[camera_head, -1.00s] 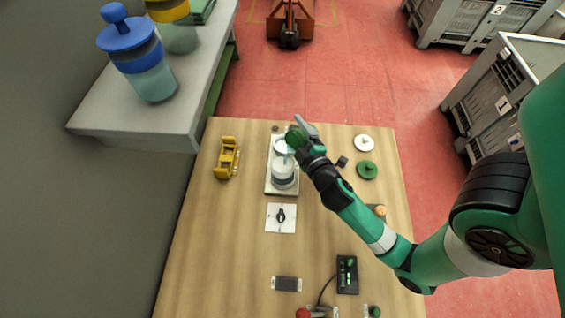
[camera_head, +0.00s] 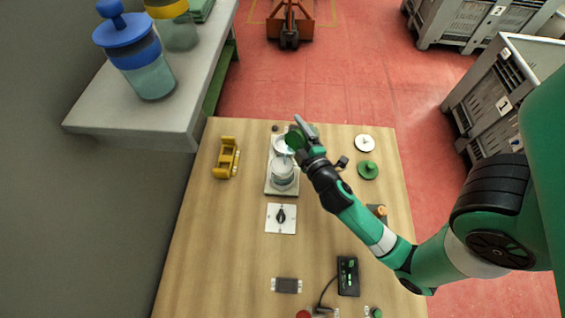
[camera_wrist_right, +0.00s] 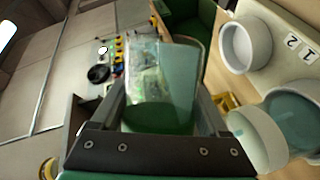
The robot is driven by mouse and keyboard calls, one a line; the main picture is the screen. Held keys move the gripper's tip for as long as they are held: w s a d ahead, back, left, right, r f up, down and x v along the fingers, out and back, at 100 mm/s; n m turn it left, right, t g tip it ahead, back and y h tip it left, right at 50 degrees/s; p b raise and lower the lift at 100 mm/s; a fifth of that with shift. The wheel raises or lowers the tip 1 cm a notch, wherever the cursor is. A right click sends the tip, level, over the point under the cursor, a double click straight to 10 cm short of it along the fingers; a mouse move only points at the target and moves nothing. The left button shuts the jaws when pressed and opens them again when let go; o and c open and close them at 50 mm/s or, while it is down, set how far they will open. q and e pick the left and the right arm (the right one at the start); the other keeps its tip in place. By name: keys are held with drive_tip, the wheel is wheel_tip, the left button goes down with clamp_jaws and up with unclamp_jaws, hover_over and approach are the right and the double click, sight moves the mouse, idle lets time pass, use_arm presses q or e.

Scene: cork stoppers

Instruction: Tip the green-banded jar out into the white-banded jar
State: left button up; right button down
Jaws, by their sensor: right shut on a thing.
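My right gripper (camera_head: 304,143) is shut on the green-banded jar (camera_head: 294,140), which is tipped over with its green end facing up. In the right wrist view the jar (camera_wrist_right: 165,85) sits between the fingers (camera_wrist_right: 165,110); it is clear, with a green band, and something pale and speckled shows inside. The white-banded jar (camera_head: 283,177) stands upright on a pale tray (camera_head: 270,188), just below the tipped jar in the picture. Whether the two jars touch is unclear. My left gripper is out of view.
A white ring-shaped dish (camera_wrist_right: 246,44) is on the tray beside the numbers 1 and 2. A white lid (camera_head: 365,143) and a green lid (camera_head: 368,169) lie at the right. A yellow stand (camera_head: 227,158) is at the left. The table's lower left is clear.

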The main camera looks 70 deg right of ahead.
drive_tip(key=shift+f+n+b, duration=0.1)
drive_tip(key=shift+n+b, duration=0.3)
drive_tip(key=shift+b, duration=0.05)
idle(0.5)
drive_tip(key=shift+w+a+r+n+h+b, duration=0.25)
drive_tip(key=shift+a+r+n+h+b, duration=0.25)
drive_tip(key=shift+n, duration=0.2)
idle(1.4)
drive_tip(key=shift+w+a+r+n+t+h, duration=0.15)
drive_tip(key=shift+r+n+t, duration=0.1)
drive_tip(key=shift+n, duration=0.25)
drive_tip(key=shift+a+r+n+t+h, duration=0.15)
drive_tip(key=shift+r+n, duration=0.1)
drive_tip(key=shift+n, duration=0.25)
idle(1.2)
